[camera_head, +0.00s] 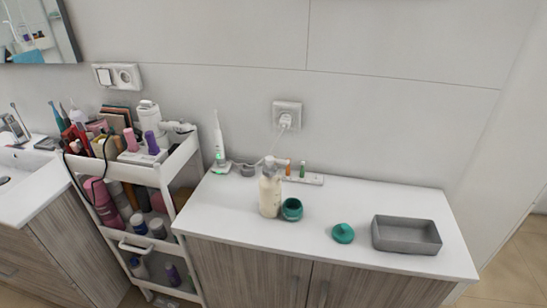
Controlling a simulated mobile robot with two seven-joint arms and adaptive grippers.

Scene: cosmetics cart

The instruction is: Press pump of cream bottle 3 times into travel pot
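The cream bottle (269,194) is a pale, upright bottle with a white pump on top, standing on the white cabinet top. The teal travel pot (292,210) stands open right beside it, on its right. A teal lid (343,233) with a raised knob lies on the cabinet top further right. Neither gripper shows in the head view.
A grey tray (405,235) sits at the right of the white cabinet top (370,200). A crowded cosmetics cart (140,180) stands left. The cabinet top's front left is clear.

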